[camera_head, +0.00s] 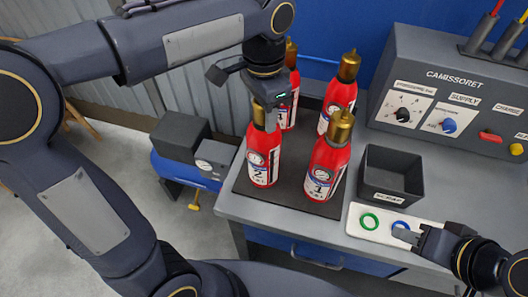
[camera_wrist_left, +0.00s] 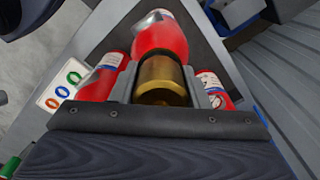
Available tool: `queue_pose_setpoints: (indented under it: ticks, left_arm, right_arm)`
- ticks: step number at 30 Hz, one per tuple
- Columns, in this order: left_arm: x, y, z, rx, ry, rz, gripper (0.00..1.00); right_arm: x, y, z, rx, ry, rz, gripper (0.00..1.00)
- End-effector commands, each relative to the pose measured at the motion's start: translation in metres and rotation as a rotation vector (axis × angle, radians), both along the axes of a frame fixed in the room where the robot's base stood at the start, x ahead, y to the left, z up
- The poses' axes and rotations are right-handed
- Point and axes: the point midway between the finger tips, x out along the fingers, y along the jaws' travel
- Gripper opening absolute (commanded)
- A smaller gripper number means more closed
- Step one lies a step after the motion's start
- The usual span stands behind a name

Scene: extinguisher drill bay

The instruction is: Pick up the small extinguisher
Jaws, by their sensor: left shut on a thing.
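Several red extinguishers with brass tops stand on a dark mat (camera_head: 240,184) on the bench. The front left one, labelled 2 (camera_head: 263,165), looks a little smaller than the front right one, labelled 1 (camera_head: 325,172). My left gripper (camera_head: 268,116) comes down from above and is shut on the brass top of the labelled-2 extinguisher. In the left wrist view this brass top (camera_wrist_left: 162,78) sits between the fingers, with the red body (camera_wrist_left: 160,36) beyond. I cannot tell whether its base is off the mat. My right gripper (camera_head: 408,236) is low at the right; its jaw gap is unclear.
Two more extinguishers (camera_head: 338,97) (camera_head: 290,80) stand close behind. A black open box (camera_head: 391,172) and a white plate with coloured rings (camera_head: 358,231) are to the right. A grey control panel (camera_head: 440,70) stands at the back right. A blue stool (camera_head: 180,172) stands left of the bench.

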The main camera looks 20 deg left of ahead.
Motion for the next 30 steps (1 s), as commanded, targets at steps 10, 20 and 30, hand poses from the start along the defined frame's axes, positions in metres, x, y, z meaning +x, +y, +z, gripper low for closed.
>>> queue_pose_setpoints:
  ticks: [10, 20, 30]
  left_arm:
    - [0.0, 0.0, 0.002, -0.002, -0.003, 0.0, 0.0]
    - [0.0, 0.0, 0.006, -0.001, -0.002, 0.0, 0.0]
    - [-0.001, -0.002, 0.035, -0.004, -0.005, -0.002, 0.0]
  right_arm:
    - [0.0, 0.0, 0.0, 0.0, 0.0, 0.0, 0.36]
    - [0.0, 0.0, 0.001, 0.0, 0.0, 0.0, 0.36]
    - [0.0, 0.0, 0.003, 0.0, 0.0, 0.0, 0.36]
